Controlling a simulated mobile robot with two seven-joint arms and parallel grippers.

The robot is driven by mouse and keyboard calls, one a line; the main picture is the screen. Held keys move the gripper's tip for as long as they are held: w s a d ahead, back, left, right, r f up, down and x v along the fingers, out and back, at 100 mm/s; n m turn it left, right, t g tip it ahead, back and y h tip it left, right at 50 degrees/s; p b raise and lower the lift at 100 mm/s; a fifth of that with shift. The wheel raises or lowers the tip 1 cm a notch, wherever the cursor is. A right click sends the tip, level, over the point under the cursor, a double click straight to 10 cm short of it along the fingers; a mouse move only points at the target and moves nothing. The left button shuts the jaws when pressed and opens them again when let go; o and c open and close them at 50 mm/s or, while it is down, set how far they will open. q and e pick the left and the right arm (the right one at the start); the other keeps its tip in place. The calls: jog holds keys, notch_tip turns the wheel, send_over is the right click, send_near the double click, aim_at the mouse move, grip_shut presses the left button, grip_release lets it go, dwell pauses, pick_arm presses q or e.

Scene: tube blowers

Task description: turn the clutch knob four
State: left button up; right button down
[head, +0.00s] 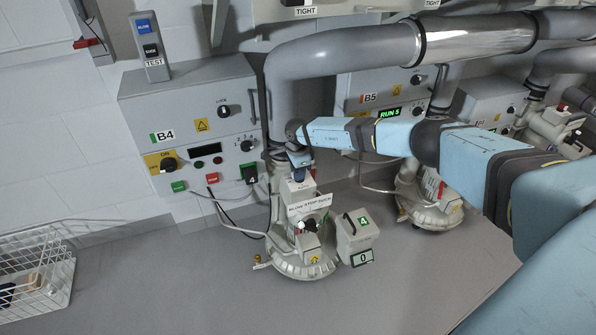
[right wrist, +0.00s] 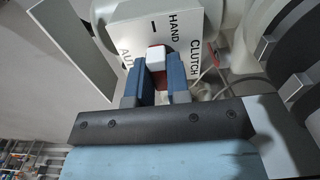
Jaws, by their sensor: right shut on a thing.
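The clutch knob (right wrist: 155,59) has a white end and a red part. It stands in front of a white plate (right wrist: 190,22) marked AUTO, HAND and CLUTCH in the right wrist view. My right gripper (right wrist: 162,72) is shut on the knob, with one blue finger on each side. In the head view my right gripper (head: 299,174) reaches down onto the top of the blower unit (head: 303,262) beside the B4 cabinet (head: 190,112); the knob is hidden there. The knob's exact setting cannot be told. My left gripper is not in view.
A thick grey pipe (head: 345,52) runs above my right arm. A second blower (head: 430,205) stands below the B5 cabinet (head: 360,88). A wire basket (head: 35,262) sits at left; the front floor is clear.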

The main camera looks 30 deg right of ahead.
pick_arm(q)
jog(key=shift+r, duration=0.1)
pick_arm(e)
jog(key=c, duration=1.1)
grip_release()
jog(key=shift+r, duration=0.15)
jog(key=shift+r, duration=0.3)
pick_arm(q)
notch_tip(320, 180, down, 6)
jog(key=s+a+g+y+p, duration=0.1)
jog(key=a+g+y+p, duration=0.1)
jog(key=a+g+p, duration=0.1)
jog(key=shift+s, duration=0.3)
pick_arm(e)
notch_tip(320, 180, up, 11)
jog(key=shift+r, duration=0.1)
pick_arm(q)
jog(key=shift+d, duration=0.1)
